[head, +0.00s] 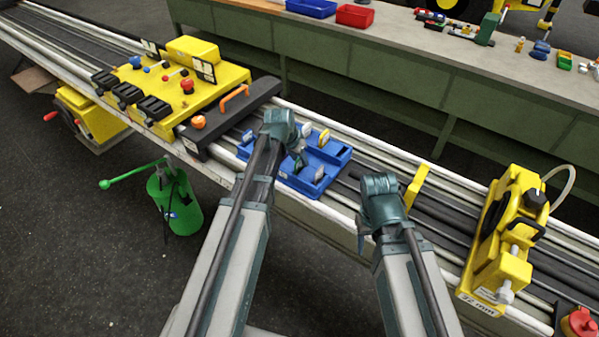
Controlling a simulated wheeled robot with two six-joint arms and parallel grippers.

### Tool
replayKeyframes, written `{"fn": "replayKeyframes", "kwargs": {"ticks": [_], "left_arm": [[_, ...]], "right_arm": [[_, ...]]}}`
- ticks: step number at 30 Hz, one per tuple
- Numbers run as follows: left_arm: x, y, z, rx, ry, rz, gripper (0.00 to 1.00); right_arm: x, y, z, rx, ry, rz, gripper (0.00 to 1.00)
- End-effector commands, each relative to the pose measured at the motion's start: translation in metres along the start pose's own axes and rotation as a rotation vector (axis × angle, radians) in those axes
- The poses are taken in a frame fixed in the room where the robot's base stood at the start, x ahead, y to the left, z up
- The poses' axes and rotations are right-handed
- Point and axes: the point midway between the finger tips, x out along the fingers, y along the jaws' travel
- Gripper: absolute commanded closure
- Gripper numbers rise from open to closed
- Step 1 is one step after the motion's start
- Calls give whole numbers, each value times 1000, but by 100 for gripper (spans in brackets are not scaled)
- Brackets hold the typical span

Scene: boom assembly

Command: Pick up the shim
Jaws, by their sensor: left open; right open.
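A blue tray (338,158) with several small parts standing in it lies on the rails in the middle of the head view. A pale, thin piece (319,174) shows near its front edge, and other small grey and yellow parts stand behind it. I cannot tell which of these is the shim. My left gripper (299,160) is open over the tray, and its arm hides part of the tray's left side. Whether its fingers touch any part is too small to tell. My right gripper (362,236) is open and empty in the view, at the rails' front edge right of the tray.
A yellow control box (205,93) with levers stands left of the tray, beside a black block with an orange handle (234,95). A yellow bracket (416,186) and a yellow machine (505,240) stand to the right. A workbench (420,50) runs behind.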

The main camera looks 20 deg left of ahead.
Motion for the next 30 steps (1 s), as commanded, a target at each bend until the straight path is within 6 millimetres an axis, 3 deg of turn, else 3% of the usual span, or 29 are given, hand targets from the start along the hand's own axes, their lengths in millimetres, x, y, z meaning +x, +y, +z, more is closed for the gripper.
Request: {"fn": "replayKeyframes", "kwargs": {"ticks": [8, 15, 30], "left_arm": [[4, 0, 0, 0, 0, 0, 59], [4, 0, 0, 0, 0, 0, 100], [2, 0, -2, 0, 0, 0, 100]], "right_arm": [[4, 0, 0, 0, 0, 0, 50], [4, 0, 0, 0, 0, 0, 50], [1, 0, 0, 0, 0, 0, 50]]}}
